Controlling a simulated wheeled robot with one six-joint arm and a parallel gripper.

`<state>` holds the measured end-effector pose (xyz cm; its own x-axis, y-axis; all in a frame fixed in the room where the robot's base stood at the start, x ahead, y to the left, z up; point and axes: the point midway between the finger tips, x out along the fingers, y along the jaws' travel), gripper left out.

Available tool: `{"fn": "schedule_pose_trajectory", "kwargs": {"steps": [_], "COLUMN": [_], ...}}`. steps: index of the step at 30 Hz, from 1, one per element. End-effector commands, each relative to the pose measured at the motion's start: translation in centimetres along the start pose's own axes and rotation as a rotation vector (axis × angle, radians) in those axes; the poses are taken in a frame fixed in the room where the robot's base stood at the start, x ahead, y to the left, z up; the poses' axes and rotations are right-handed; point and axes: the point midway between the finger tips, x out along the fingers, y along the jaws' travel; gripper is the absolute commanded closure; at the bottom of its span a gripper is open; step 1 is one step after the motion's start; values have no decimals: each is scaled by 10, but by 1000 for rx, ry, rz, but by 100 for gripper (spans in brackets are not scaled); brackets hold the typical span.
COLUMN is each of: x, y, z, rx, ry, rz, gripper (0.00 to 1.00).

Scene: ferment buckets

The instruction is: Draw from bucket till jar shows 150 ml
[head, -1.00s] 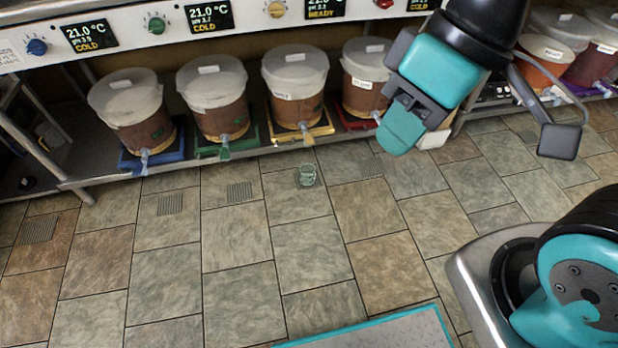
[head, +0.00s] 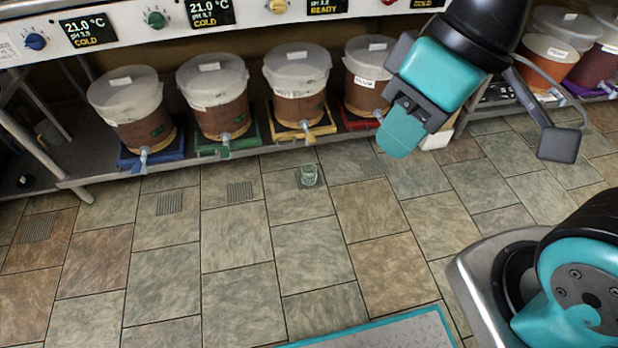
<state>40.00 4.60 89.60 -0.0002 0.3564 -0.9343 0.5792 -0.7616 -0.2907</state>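A small clear glass jar (head: 309,175) stands upright on the floor tiles, in front of the yellow-tapped bucket (head: 298,85). It looks empty; its scale is too small to read. That bucket's yellow tap (head: 307,136) hangs over the shelf edge; I cannot tell whether the jar is directly under it. More lidded buckets with brown contents stand alongside: one with a blue tap (head: 144,158), one with a green tap (head: 225,143), and one on a red tray (head: 367,78). My gripper (head: 402,128) hangs at upper right, before the red-tray bucket, apart from the jar. Its finger gap is hidden.
The bucket shelf (head: 80,182) runs along the back, with a control panel (head: 125,25) of knobs and displays above; the yellow knob's display reads READY. The tiled floor is largely clear. A teal-edged plate (head: 385,332) lies in front.

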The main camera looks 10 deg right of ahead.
Motion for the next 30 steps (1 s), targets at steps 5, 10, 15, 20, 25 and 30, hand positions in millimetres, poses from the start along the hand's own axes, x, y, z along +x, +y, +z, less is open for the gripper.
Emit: {"fn": "schedule_pose_trajectory", "kwargs": {"steps": [5,10,15,20,25,30], "x": [7,11,16,21,25,30], "y": [2,4,5,6,8,9], "z": [1,2,4,5,6,7], "rx": [0,0,0,0,0,0], "ry": [0,0,0,0,0,0], "rz": [0,0,0,0,0,0], "gripper": [100,100,100,100,100,100]}}
